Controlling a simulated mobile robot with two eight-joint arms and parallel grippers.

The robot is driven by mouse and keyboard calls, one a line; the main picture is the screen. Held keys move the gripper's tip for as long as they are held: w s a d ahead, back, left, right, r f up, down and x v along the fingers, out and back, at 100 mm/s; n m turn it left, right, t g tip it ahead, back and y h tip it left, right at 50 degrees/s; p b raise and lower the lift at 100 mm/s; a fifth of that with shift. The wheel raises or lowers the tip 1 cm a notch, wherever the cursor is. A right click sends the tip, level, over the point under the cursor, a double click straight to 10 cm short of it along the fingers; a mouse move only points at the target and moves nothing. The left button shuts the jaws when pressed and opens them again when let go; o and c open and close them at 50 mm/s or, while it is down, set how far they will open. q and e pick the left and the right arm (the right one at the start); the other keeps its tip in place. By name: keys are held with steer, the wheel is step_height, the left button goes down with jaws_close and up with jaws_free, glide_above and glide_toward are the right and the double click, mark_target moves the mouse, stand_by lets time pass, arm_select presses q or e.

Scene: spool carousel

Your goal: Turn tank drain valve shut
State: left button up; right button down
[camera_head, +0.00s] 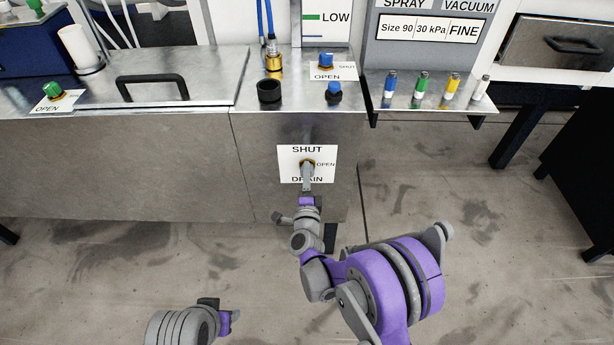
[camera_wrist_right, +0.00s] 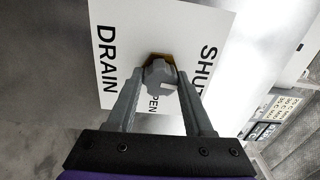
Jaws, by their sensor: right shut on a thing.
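The drain valve (camera_head: 306,164) sits on the front of the steel tank, at the middle of a white label reading SHUT above, OPEN at the right and DRAIN below. Its grey faceted knob (camera_wrist_right: 158,76) with a brass base shows in the right wrist view, and a pale mark on it lies towards the SHUT and OPEN side. My right gripper (camera_head: 307,181) is shut on the knob, one finger on each side; the fingers partly hide the label. My left gripper (camera_head: 222,316) is low at the bottom, away from the tank; its fingers cannot be made out clearly.
The steel tank top (camera_head: 210,65) carries a black handle (camera_head: 152,88), a green valve (camera_head: 53,90) and blue knobs (camera_head: 326,61). A shelf (camera_head: 430,104) at the right holds several coloured small bottles. The floor in front is clear.

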steer(key=shift+n, duration=0.5)
steer(key=shift+c, duration=1.4)
jaws_free()
steer(key=s, duration=1.1)
steer(key=shift+f+p, duration=0.15)
steer(key=shift+p, duration=0.15)
